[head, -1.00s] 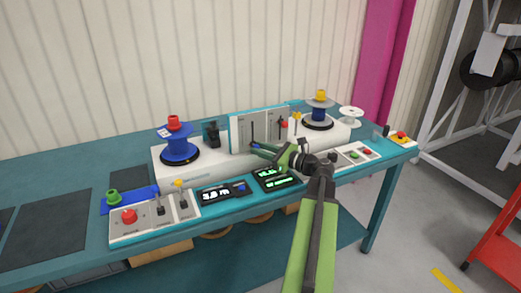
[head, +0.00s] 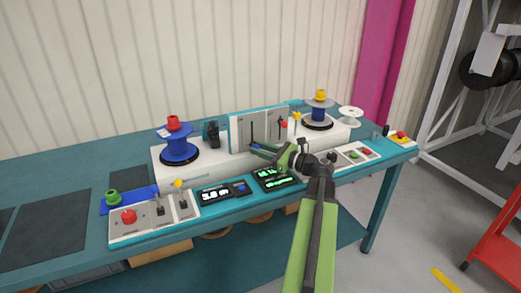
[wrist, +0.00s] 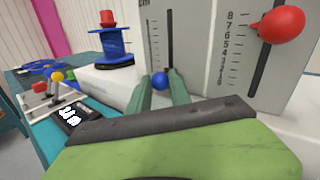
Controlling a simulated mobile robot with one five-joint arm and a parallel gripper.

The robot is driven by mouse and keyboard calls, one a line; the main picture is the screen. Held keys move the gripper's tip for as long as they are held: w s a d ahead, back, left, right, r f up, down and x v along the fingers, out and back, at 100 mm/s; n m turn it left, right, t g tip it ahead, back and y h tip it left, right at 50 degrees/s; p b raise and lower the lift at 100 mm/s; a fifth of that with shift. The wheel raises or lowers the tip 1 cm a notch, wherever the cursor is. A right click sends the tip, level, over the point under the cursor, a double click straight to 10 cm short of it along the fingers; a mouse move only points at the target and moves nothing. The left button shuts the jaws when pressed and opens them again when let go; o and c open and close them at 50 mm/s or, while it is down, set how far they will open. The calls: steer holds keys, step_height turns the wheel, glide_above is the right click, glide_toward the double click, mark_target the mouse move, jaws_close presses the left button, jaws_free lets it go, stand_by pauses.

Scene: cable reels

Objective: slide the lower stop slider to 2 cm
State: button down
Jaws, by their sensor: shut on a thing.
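The upright slider panel (head: 241,135) stands at the back of the bench. In the wrist view, its left slot (wrist: 170,40) has a scale and a round blue knob (wrist: 160,82) low on it. My gripper (head: 256,148) reaches the panel from the front right. In the wrist view, my green fingers (wrist: 160,90) are shut on the blue knob, one on each side. The scale beside the knob is hidden behind the left finger. The right slot carries a red knob (wrist: 282,24) near the 7 to 8 marks. It also shows in the head view (head: 284,125).
Two dark displays (head: 215,194) and a control box with a red button (head: 129,216) sit along the front. Dark mats cover the left bench.

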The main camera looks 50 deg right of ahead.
step_height(320, 180, up, 2)
steer(key=shift+r+p, duration=0.15)
steer(key=shift+p, duration=1.05)
steer(key=c, duration=1.5)
jaws_free()
steer(key=shift+o, duration=0.2)
steer(key=v, duration=1.7)
steer(key=shift+s, duration=0.3)
